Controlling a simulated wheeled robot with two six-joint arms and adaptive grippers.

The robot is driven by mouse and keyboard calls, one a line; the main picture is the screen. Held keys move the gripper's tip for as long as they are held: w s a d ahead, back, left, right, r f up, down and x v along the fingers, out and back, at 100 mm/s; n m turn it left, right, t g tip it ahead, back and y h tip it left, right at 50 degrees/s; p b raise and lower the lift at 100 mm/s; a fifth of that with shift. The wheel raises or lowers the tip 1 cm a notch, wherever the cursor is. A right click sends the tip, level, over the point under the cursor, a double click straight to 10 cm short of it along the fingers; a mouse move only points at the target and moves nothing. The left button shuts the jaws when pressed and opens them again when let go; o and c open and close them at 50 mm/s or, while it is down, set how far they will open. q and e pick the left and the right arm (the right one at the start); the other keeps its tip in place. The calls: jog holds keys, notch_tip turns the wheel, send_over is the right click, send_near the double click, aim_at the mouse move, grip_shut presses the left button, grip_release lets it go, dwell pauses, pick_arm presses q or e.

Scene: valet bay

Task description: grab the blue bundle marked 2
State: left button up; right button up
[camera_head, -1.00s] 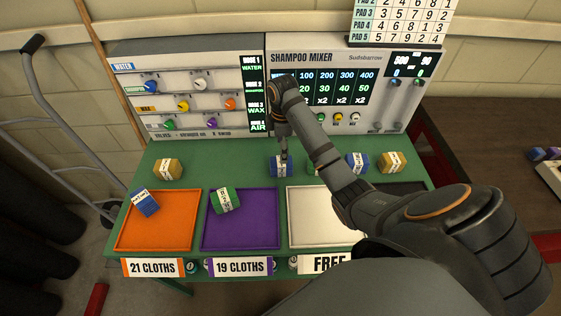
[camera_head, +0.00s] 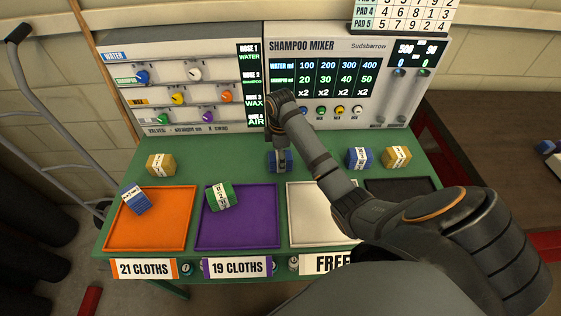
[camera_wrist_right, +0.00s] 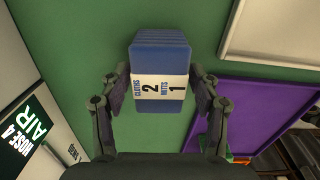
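The blue bundle marked 2 (camera_head: 287,160) stands on the green bench behind the trays, partly hidden by my right gripper in the head view. In the right wrist view this bundle (camera_wrist_right: 160,55) has a white band reading cloths 2, mitts 1. My right gripper (camera_wrist_right: 160,88) has one finger on each side of the bundle, close to its sides. It looks open; firm contact is not visible. In the head view my right gripper (camera_head: 280,166) is low over the bundle. My left gripper is not in view.
Another blue bundle (camera_head: 359,158) and a yellow one (camera_head: 397,157) stand to the right; a yellow one (camera_head: 160,164) stands left. A blue bundle (camera_head: 136,199) lies at the orange tray (camera_head: 150,246), a green one (camera_head: 221,196) on the purple tray (camera_head: 240,246). The white tray (camera_head: 310,240) looks empty.

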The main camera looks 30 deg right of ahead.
jog(key=c, duration=0.9)
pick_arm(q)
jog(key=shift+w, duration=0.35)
pick_arm(e)
jog(key=shift+r, duration=0.1)
jog(key=shift+r, duration=0.25)
notch_tip(320, 180, up, 3)
jog(key=shift+w+f, duration=0.1)
jog(key=shift+f, duration=0.05)
pick_arm(q)
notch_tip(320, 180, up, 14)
jog(key=p, duration=1.4)
pick_arm(e)
jog(key=s+a+r, duration=0.1)
jog(key=a+r, duration=0.2)
jog(key=a, duration=0.1)
jog(key=s+a+r, duration=0.2)
jog(key=a+r, duration=0.1)
jog(key=a, duration=0.1)
jog(key=s+a+r, duration=0.2)
jog(key=a+r, duration=0.1)
jog(key=a, duration=0.2)
jog(key=shift+r, duration=0.3)
